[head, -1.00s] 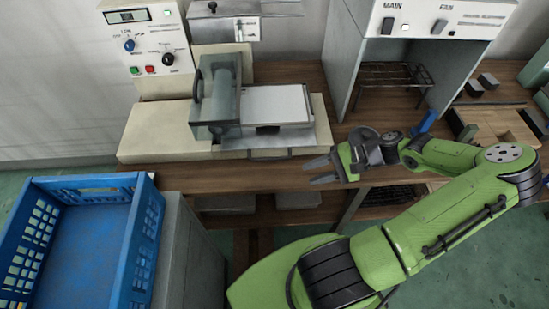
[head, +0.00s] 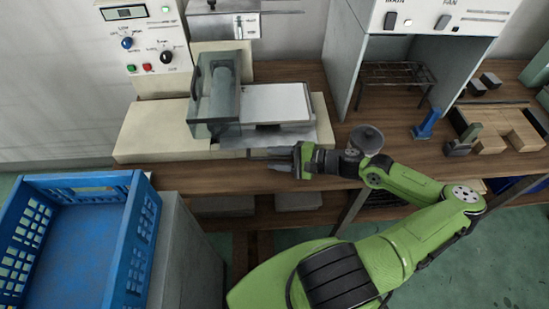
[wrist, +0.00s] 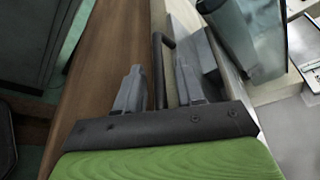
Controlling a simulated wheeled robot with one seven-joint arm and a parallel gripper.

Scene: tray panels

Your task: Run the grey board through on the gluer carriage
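The gluer (head: 150,145) stands at the back left of the bench, with a clear grey guard (head: 216,105) over its left part. A pale grey board (head: 275,103) lies flat on the metal carriage (head: 312,134), right of the guard. My gripper (head: 272,159) is at the carriage's front edge, pointing left. In the wrist view its two fingers (wrist: 157,75) are apart, with the dark carriage handle (wrist: 158,50) between them. I see a gap on each side of the bar. The handle is mostly hidden by my gripper in the head view.
The control panel (head: 150,45) stands behind left. A blue crate (head: 140,245) is at the front left. A hood with a wire rack (head: 397,73) stands right of the gluer. A blue upright tool (head: 427,124) and wooden blocks (head: 487,139) lie further right.

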